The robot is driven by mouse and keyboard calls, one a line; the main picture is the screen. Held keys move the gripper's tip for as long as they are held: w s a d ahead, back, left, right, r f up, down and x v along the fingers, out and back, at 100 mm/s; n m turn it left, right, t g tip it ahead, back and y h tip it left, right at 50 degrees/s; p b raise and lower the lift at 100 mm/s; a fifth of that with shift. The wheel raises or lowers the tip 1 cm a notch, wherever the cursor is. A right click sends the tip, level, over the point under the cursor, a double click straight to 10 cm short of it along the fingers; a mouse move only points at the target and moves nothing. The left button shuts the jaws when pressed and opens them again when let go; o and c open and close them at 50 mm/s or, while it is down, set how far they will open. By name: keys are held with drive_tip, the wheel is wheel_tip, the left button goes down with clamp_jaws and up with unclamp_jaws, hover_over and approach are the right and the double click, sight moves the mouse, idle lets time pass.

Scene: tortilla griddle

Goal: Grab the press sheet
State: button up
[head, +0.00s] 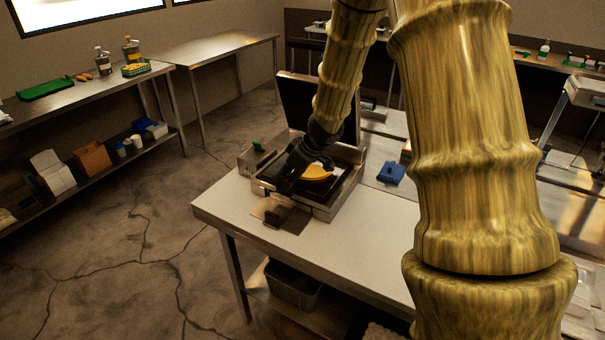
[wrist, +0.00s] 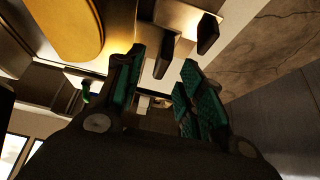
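My gripper (head: 290,182) is over the front left part of the open press (head: 328,208). In the wrist view my gripper (wrist: 162,88) shows two dark fingers with teal pads, spread apart with nothing clearly between them. Whether my fingers touch the sheet is unclear.
The press lid (head: 305,104) stands raised behind my gripper. A blue object (head: 391,173) lies on the white table (head: 240,212) right of the press. A grey bin (head: 292,287) is below. The table's front left corner is clear.

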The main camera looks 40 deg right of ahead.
sight(283, 183)
drive_tip(key=shift+x, duration=1.85)
clamp_jaws()
